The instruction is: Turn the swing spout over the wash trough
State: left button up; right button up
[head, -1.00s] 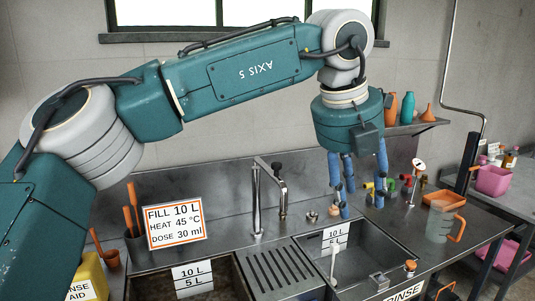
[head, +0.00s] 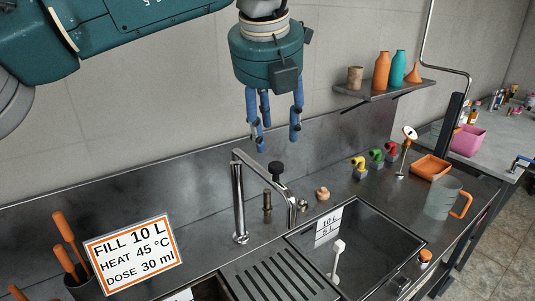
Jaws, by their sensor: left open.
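The swing spout (head: 262,168) is a steel pipe on an upright post (head: 239,205) behind the drainboard. Its arm reaches right and ends in a downturned outlet near the back left corner of the right basin (head: 375,245). A black knob (head: 277,168) stands up near the outlet end. The left basin (head: 205,296) shows only as a sliver at the bottom edge; most of it is out of frame. My left gripper (head: 270,140) points down with blue fingers spread, open and empty, above the spout and apart from it.
A ribbed drainboard (head: 275,278) lies left of the right basin. Coloured taps (head: 376,156), an orange tray (head: 430,168) and a clear jug (head: 441,198) stand at the right. A sign (head: 133,253) and a pot of orange-handled tools (head: 85,288) stand at the left. A wall shelf (head: 385,90) holds bottles.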

pick_arm(q)
jog(key=p, duration=0.1)
send_over(276, 165)
jog(key=s, duration=0.3)
notch_tip(276, 165, down, 4)
jog(key=x, duration=0.1)
jog(key=p+x, duration=0.1)
jog(key=x, duration=0.2)
jog(key=shift+w+a+f+p, duration=0.15)
jog(key=shift+w+a+p, duration=0.15)
jog(key=shift+w, duration=0.1)
jog(key=shift+w+f, duration=0.1)
jog(key=shift+f, duration=0.25)
jog(key=shift+d+f, duration=0.1)
jog(key=shift+f, duration=0.05)
jog(key=c, duration=1.1)
grip_shut()
pick_arm(e)
jog(key=r, duration=0.3)
jog(key=shift+s, duration=0.3)
